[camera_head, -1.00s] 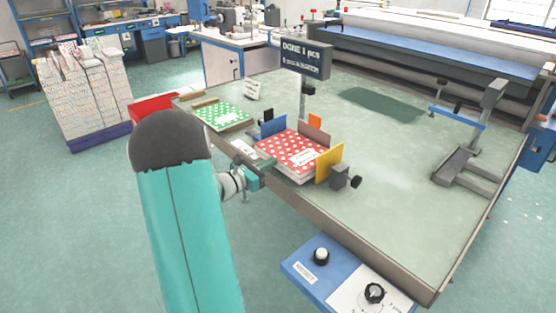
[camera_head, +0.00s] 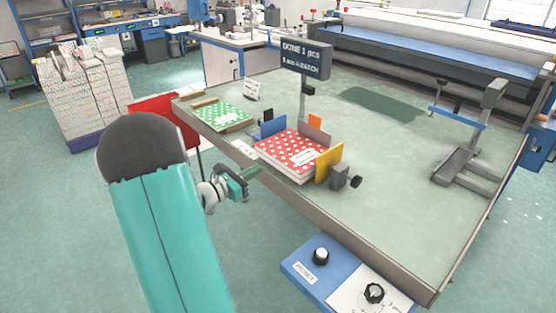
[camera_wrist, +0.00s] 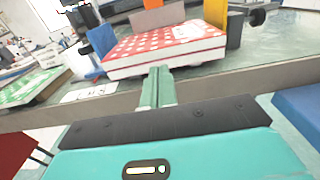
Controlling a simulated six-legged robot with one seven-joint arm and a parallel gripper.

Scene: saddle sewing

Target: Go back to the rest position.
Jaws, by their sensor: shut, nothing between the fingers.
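My gripper (camera_head: 248,172) is off the near left edge of the table, just short of the red dotted stack. In the wrist view its fingers (camera_wrist: 157,88) are together with nothing between them. The red polka-dot booklet stack (camera_head: 290,152) lies on the table between blue, brown and yellow guide plates; it also shows in the wrist view (camera_wrist: 165,50), ahead of the fingers. My teal arm covers the lower left of the head view.
The table (camera_head: 390,150) has a raised rim. A green dotted booklet (camera_head: 222,116) lies at its left corner. A sign (camera_head: 305,60) stands behind the stack. A blue control box with knobs (camera_head: 321,255) juts out in front. A red panel (camera_head: 165,118) stands at the left.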

